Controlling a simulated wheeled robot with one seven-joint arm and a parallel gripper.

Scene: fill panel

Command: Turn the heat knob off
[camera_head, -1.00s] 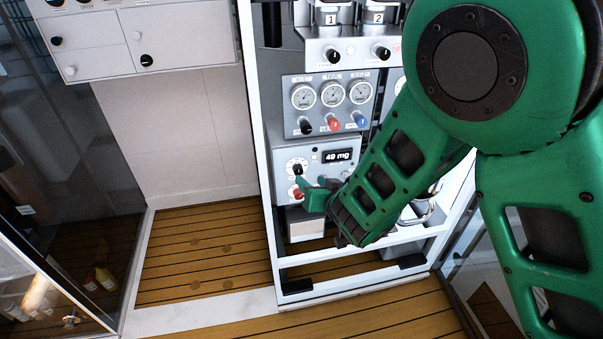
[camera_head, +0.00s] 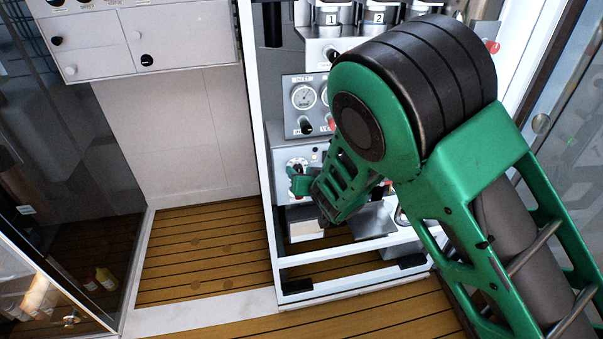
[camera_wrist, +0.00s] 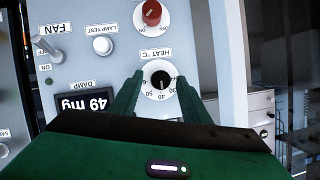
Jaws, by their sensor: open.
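The heat knob (camera_wrist: 160,80) is black on a round white dial under the label "HEAT °C" in the wrist view. Its pale pointer mark faces the lower edge of that view, near the 40 and 50 figures. In the head view the dial (camera_head: 297,163) is partly covered by my gripper (camera_head: 299,181). In the wrist view my green gripper (camera_wrist: 160,74) is open, with one finger on each side of the knob. Whether the fingers touch the knob I cannot tell.
The same panel carries a red knob (camera_wrist: 151,12), a lamp test button (camera_wrist: 102,46), a fan toggle switch (camera_wrist: 45,47) and a display reading 49 mg (camera_wrist: 88,101). A gauge panel (camera_head: 303,97) sits above. Wooden floor (camera_head: 205,250) lies clear to the left.

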